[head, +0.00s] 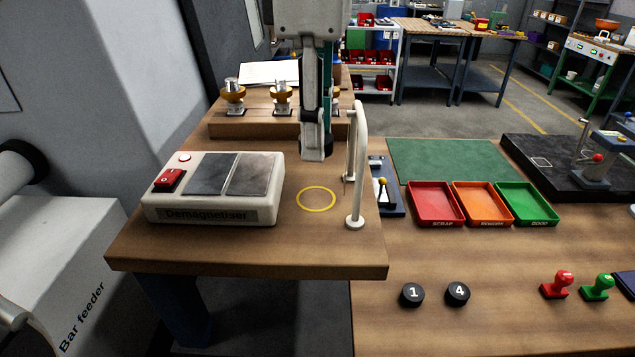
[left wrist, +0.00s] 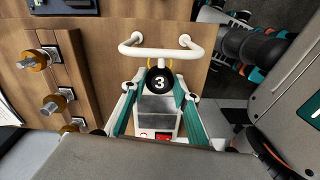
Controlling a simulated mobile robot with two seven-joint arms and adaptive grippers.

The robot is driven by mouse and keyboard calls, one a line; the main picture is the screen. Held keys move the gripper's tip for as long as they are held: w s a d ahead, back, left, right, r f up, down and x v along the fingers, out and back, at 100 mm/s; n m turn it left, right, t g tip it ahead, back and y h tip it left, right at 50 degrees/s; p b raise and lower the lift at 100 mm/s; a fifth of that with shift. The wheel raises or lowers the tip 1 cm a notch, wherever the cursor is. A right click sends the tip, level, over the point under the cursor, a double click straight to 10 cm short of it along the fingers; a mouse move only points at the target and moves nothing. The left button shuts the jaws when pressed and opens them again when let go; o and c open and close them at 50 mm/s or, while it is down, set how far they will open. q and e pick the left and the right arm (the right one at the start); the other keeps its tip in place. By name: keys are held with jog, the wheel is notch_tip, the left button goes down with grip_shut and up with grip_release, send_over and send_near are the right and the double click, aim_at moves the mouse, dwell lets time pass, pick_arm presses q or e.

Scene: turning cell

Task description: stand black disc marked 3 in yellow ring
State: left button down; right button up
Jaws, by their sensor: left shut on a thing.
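The black disc marked 3 (left wrist: 160,81) is held between the fingertips of my left gripper (left wrist: 155,84), its number facing the wrist camera. In the head view my left gripper (head: 316,145) points down above the wooden bench, a little behind the yellow ring (head: 316,199); the disc is mostly hidden there by the fingers. The yellow ring is marked flat on the bench between the demagnetiser and a white rail, and it is empty. In the left wrist view the disc covers most of the ring. My right gripper is not in view.
The demagnetiser (head: 217,205) stands left of the ring. The white rail (head: 357,170) rises close on its right. Discs marked 1 (head: 412,294) and 4 (head: 457,293) lie on the front bench, near red, orange and green trays. Brass-coloured parts (head: 282,97) stand behind.

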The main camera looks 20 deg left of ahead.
aim_at(317, 198)
pick_arm(q)
notch_tip(317, 198, down, 3)
jog(key=shift+f, duration=0.15)
notch_tip(317, 198, down, 4)
jog(key=shift+f, duration=0.15)
jog(key=shift+f, duration=0.1)
jog(key=c, duration=1.6)
grip_release()
jog(key=shift+o, duration=0.2)
